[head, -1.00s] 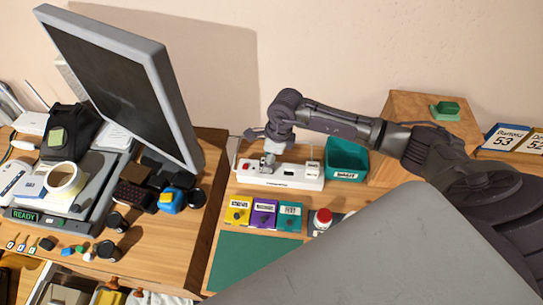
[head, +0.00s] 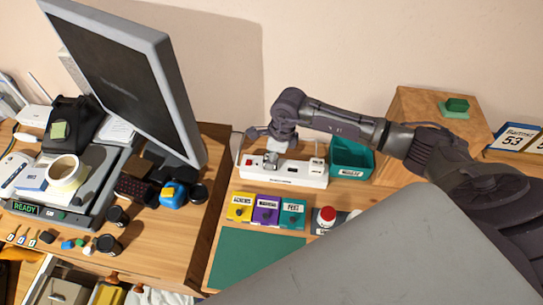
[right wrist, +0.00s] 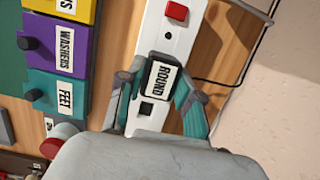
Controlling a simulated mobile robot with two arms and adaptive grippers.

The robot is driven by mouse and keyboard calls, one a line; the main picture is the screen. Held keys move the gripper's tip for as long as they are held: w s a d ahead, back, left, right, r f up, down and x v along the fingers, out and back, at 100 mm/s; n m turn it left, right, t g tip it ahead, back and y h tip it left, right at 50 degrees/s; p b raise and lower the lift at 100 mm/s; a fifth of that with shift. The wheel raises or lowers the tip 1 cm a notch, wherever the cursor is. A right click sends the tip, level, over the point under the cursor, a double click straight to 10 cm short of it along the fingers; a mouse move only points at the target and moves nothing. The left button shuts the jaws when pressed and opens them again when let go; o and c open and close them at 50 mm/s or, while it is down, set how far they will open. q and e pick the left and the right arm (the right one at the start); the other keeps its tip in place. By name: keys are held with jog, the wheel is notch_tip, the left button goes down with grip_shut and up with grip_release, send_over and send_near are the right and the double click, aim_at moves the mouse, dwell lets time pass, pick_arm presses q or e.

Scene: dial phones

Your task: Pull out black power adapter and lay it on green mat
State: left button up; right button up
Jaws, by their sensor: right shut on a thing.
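The black power adapter (right wrist: 152,76), with a white label reading ROUND, sits at the white power strip (right wrist: 149,113) in the right wrist view. My right gripper (right wrist: 160,90) is shut on it, one finger on each side. In the head view my right gripper (head: 271,157) is over the left half of the power strip (head: 300,178) and mostly hides the adapter. I cannot tell whether the plug is still fully seated. The green mat (head: 255,258) lies bare in front of the labelled boxes. My left gripper is not in view.
Yellow (head: 240,206), purple (head: 266,209) and teal (head: 292,213) boxes stand between strip and mat. A white plug (head: 317,164) is at the strip's right end, beside a green bin (head: 351,157).

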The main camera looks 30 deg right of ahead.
jog(key=shift+r, duration=0.25)
jog(key=shift+r+p, duration=0.55)
jog(key=shift+r, duration=0.1)
jog(key=shift+r, duration=0.3)
jog(key=shift+r+p, duration=0.2)
jog(key=shift+p, duration=0.1)
jog(key=shift+w+a+p+v, duration=0.15)
jog(key=shift+p+v, duration=0.35)
jog(key=shift+v, duration=0.35)
jog(key=shift+w+a+p+v, duration=0.15)
jog(key=shift+p+v, duration=0.3)
jog(key=shift+v, duration=0.4)
jog(key=shift+s+r, duration=0.1)
